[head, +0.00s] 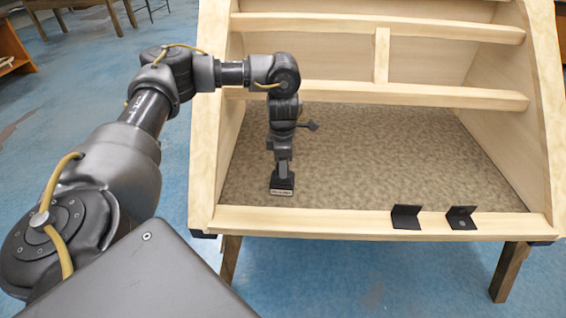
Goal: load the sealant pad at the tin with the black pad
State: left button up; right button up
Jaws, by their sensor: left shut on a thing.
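My left gripper (283,164) points straight down over the left front part of the speckled floor panel. It is shut on the narrow upper part of what looks like the sealant pad (283,174), mostly hidden by the fingers. A small dark block (282,184) with a pale lettered front sits directly below the fingers, close behind the front rail. I cannot tell whether this block is the tin with the black pad or part of the held pad, nor whether they touch. My right gripper is not in view.
A pale wooden frame with a front rail (330,222), sloping sides and crossbars (400,95) surrounds the speckled panel (390,160). Two black angle brackets (406,217) and (461,218) stand on the front rail at right. The panel right of my gripper is clear.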

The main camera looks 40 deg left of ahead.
pick_arm(q)
jog(key=shift+f, duration=0.5)
dwell(0.8)
jog(key=shift+f, duration=0.1)
dwell(1.5)
